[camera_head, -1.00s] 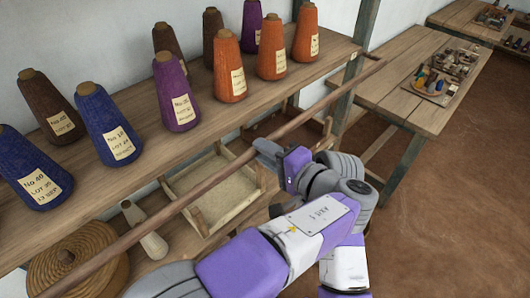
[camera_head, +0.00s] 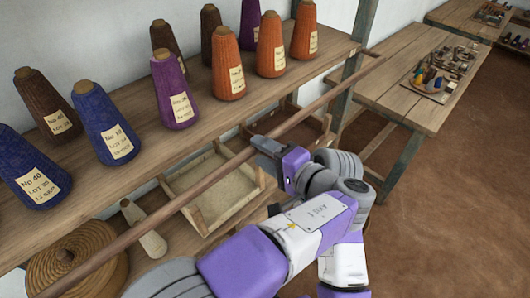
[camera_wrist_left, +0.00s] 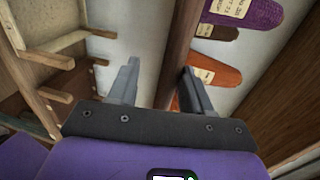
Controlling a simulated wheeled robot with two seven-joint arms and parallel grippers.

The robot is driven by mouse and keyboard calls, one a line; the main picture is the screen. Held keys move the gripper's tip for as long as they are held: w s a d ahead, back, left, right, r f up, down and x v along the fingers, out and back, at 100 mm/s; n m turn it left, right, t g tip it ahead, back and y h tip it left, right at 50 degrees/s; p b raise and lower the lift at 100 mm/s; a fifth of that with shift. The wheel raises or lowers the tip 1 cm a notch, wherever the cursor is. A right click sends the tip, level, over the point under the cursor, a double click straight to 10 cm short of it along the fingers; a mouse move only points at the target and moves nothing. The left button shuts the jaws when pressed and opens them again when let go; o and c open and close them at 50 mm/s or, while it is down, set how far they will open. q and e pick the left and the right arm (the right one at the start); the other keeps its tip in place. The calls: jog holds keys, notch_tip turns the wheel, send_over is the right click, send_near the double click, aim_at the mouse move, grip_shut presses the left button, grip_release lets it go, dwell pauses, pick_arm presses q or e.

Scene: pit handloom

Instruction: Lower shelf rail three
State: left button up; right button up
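A long thin brown wooden rail (camera_head: 310,108) runs slantwise along the front of the cone shelf, from the lower left to the upper right. My left gripper (camera_head: 262,148) is at the rail's middle stretch. In the left wrist view the rail (camera_wrist_left: 178,45) passes by the fingers of my left gripper (camera_wrist_left: 158,70), which stand apart. The rail lies close to the right finger, with a gap to the left one. Whether that finger touches it I cannot tell. My right gripper is not in view.
The shelf board (camera_head: 215,112) behind the rail carries several yarn cones, including an orange one (camera_head: 228,65). Below are a wooden tray (camera_head: 200,195), a pale spindle (camera_head: 145,230) and a coiled basket (camera_head: 75,265). A workbench (camera_head: 400,95) stands right; the floor beside it is clear.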

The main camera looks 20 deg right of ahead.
pick_arm(q)
jog(key=shift+r, duration=0.1)
notch_tip(320, 180, up, 10)
jog(key=p, duration=0.2)
dwell(0.6)
